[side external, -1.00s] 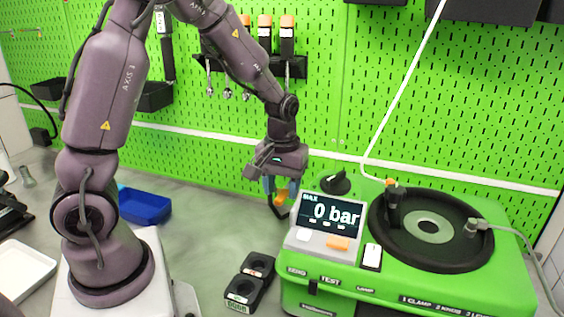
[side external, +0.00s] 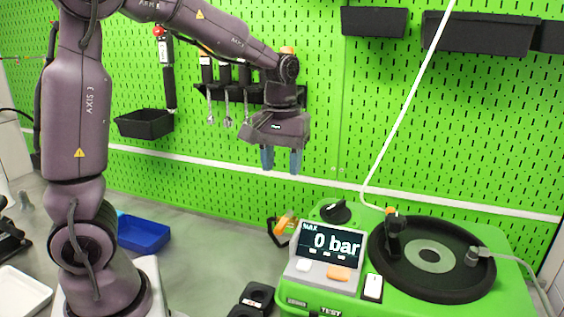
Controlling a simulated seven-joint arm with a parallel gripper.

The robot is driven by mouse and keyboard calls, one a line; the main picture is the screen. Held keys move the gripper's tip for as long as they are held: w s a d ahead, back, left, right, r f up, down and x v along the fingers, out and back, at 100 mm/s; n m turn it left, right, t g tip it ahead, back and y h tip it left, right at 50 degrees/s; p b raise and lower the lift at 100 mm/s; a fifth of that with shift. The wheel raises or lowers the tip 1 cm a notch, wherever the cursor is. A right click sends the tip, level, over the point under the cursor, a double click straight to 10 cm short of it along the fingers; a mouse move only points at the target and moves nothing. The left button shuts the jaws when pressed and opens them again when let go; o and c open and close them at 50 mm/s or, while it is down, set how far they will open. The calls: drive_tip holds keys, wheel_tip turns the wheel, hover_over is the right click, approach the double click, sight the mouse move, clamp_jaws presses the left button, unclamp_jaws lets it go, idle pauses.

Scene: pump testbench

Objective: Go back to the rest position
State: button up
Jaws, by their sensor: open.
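My gripper (side external: 281,160) hangs in the air with its fingers pointing down, in front of the green pegboard. Its two blue-grey fingers are apart, with nothing between them. It is above and to the left of the green pump testbench (side external: 430,312), clear of it. The testbench display (side external: 329,242) reads 0 bar. An orange and black object (side external: 285,224) stands below the gripper, at the left of the testbench, apart from the fingers.
A blue tray (side external: 143,234) lies on the grey table at the left. Black block holders (side external: 257,296) sit at the front, left of the testbench. A white tray (side external: 20,295) is at the lower left. Wrenches (side external: 228,115) and black bins (side external: 145,123) hang on the pegboard.

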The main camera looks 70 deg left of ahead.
drive_tip(key=s+d+r+m+t, duration=0.2)
drive_tip(key=s+d+m, duration=0.2)
drive_tip(key=s, duration=0.2)
drive_tip(key=s+d+r+m+t, duration=0.3)
drive_tip(key=s+d+m, duration=0.2)
drive_tip(key=s, duration=0.2)
drive_tip(key=shift+t, duration=0.3)
drive_tip(key=shift+s+r, duration=0.1)
idle(0.4)
